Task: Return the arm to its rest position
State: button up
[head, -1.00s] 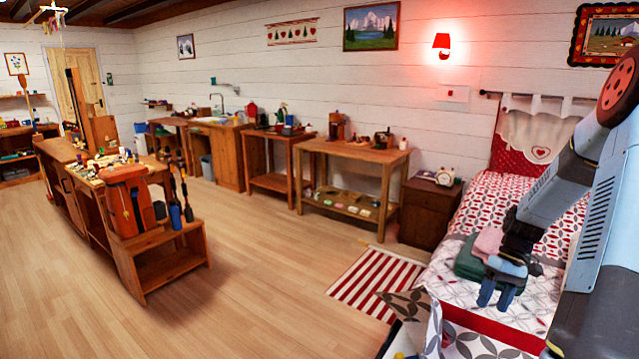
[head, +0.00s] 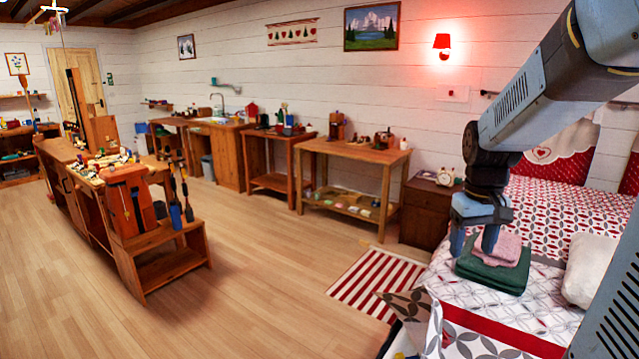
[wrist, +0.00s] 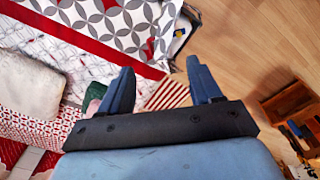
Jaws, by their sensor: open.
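My gripper (head: 473,243) hangs from my raised arm at the right of the head view, in front of the bed. Its two blue fingers point down and stand apart with nothing between them. It also shows in the wrist view (wrist: 160,82), with the fingers spread over the bed edge and floor. In the head view the fingers overlap the left side of a folded green cloth (head: 492,276) with a pink cloth (head: 507,250) on it. I cannot tell how far above or in front of the cloths the fingers are.
The bed (head: 560,205) has a white pillow (head: 590,268) at its right. A nightstand (head: 425,222) with a clock (head: 445,177) stands beyond the bed. A striped rug (head: 366,283) lies left of it. Wooden tables (head: 350,150) line the wall.

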jog(key=s+a+r+t, duration=0.2)
jog(key=s+a+r, duration=0.1)
jog(key=s, duration=0.3)
jog(key=s+a+r+t, duration=0.2)
jog(key=s+a+r, duration=0.2)
jog(key=s, duration=0.3)
jog(key=shift+s+r+m+t+y, duration=0.2)
jog(key=shift+r+m+t+y, duration=0.1)
jog(key=shift+r+m+t, duration=0.1)
jog(key=shift+a, duration=0.1)
jog(key=shift+c, duration=0.2)
